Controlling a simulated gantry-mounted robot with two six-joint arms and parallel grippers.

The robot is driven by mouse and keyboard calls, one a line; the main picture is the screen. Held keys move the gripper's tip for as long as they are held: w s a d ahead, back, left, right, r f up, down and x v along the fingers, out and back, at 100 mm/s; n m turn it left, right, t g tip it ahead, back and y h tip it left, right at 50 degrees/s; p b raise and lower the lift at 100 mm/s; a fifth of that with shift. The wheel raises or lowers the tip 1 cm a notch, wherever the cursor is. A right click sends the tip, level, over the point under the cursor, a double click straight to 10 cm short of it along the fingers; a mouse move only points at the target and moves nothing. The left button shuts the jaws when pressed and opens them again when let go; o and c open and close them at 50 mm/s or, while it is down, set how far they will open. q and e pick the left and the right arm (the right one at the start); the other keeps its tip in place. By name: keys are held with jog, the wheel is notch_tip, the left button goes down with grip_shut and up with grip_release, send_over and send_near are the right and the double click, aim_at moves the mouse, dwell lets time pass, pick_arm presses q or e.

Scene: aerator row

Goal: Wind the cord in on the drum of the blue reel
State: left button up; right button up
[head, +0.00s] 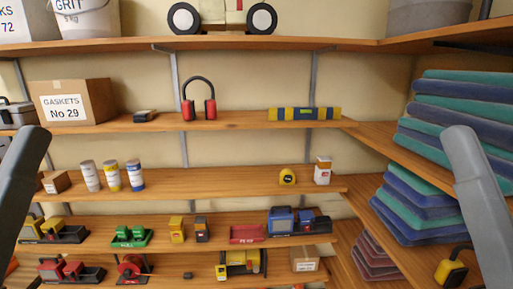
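I cannot make out a blue reel for certain. A blue boxy item (281,220) with a dark base stands on the second-lowest shelf, right of the middle, and a black-and-blue item (313,222) sits beside it. They are too small to tell whether either has a drum or a cord. A red round item (131,267) that looks like a reel stands on a dark base on the lowest shelf. Grey links of my arms come in at the left and right edges. Neither gripper shows.
A green item (131,237), yellow item (176,229) and red tray (247,234) share the second-lowest shelf. Above are three cans (111,175), red ear defenders (199,102) and a gaskets box (72,101). Stacked blue-green mats (462,110) fill the right shelves. Shelf edges project forward.

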pick_arm(q)
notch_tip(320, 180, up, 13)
jog(key=p, duration=0.9)
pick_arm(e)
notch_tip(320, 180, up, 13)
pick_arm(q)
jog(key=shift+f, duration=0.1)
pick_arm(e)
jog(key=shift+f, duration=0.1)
